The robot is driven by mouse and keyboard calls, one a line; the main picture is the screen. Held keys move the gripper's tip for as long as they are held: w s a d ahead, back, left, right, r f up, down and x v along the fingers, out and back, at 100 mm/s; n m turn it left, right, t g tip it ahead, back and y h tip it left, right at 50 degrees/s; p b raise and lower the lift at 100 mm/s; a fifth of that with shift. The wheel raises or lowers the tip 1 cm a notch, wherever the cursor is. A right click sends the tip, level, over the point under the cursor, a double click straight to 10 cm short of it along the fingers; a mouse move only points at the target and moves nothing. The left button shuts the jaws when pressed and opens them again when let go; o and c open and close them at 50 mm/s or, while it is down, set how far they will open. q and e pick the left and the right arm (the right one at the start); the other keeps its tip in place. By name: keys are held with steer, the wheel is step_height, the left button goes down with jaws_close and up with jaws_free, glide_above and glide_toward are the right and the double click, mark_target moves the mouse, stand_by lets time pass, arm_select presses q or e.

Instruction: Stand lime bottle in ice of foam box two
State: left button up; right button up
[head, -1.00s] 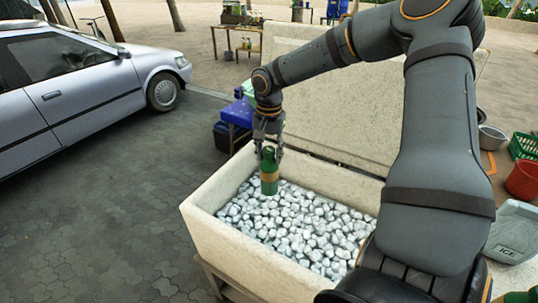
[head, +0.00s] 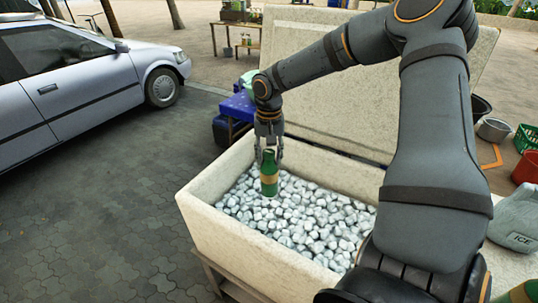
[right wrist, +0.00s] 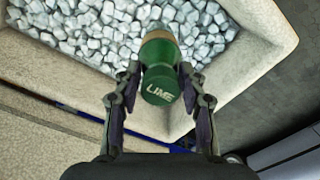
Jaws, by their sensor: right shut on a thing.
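The lime bottle (head: 269,174) is green with a tan band and stands upright in the head view, at the back left of the ice. Its cap reads LIME in the right wrist view (right wrist: 161,88). My right gripper (head: 269,150) is shut on the bottle's upper part from above. The foam box (head: 262,262) is cream and filled with grey-white ice cubes (head: 300,215). Whether the bottle's base touches the ice or hangs just above it I cannot tell. My left gripper is not in view.
The box's open lid (head: 335,95) stands up behind it. My right arm hides the box's right part. A grey ICE container (head: 518,225) and a green bottle top (head: 522,292) are at the right. A blue crate (head: 238,106) stands behind the box's left end. A car is at the far left.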

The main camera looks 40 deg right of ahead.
step_height(320, 180, down, 20)
steer(key=b, duration=1.4)
steer(key=shift+r+b, duration=0.2)
steer(key=shift+b, duration=0.2)
steer(key=shift+f+b, duration=0.55)
steer(key=shift+f, duration=0.05)
steer(key=o, duration=1.2)
steer(key=shift+a+r, duration=0.1)
steer(key=o, duration=0.5)
step_height(320, 180, up, 27)
steer(key=p, duration=2.3)
